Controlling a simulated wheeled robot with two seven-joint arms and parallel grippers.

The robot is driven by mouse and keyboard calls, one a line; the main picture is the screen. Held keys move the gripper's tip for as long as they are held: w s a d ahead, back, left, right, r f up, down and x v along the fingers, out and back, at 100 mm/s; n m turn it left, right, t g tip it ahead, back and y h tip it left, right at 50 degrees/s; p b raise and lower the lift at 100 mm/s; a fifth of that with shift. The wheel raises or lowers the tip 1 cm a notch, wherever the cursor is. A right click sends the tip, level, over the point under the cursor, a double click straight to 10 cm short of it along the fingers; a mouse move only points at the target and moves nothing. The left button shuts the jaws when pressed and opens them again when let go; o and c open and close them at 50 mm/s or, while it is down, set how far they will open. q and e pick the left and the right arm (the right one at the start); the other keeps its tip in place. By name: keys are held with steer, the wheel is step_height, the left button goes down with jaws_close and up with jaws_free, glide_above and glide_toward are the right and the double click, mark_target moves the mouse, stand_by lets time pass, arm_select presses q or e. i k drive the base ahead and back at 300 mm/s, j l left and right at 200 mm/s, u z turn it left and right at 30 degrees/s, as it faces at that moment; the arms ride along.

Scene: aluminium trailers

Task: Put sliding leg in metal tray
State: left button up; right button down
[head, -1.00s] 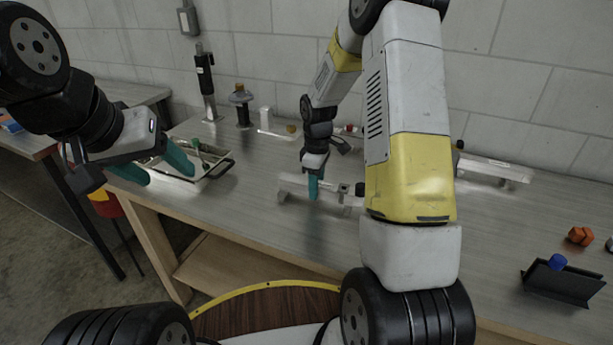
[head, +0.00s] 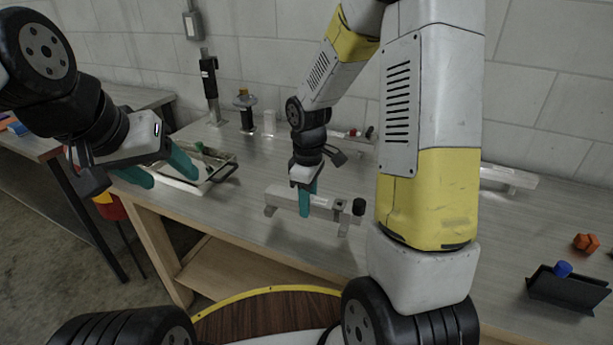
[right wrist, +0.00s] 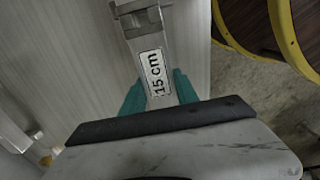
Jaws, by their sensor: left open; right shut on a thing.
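A silver metal bar (head: 325,207) with a foot near each end and a dark knob at its right end is at the middle of the workbench; I take it as the sliding leg. My right gripper (head: 306,203) points down onto it with its teal fingers shut on it. In the right wrist view the bar (right wrist: 150,55) with a "15 cm" label lies between the fingers. I cannot tell whether its feet touch the bench. The metal tray (head: 222,176) stands at the bench's left, with something green in it. My left gripper (head: 168,173) is open and empty, in front of the tray.
A spool-like post (head: 245,112) and a black-and-silver upright tool (head: 209,85) stand behind the tray. Another silver bar (head: 508,177) lies to the right, partly behind my right arm. An orange block (head: 586,242) and a black holder (head: 567,287) are far right. Bench between tray and bar is clear.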

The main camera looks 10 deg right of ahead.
mark_target(178, 174)
steer(key=i+j+u, duration=0.3)
steer(key=j, duration=0.3)
steer(key=i+j+u, duration=0.3)
steer(key=i+j, duration=0.2)
steer(key=i, duration=0.1)
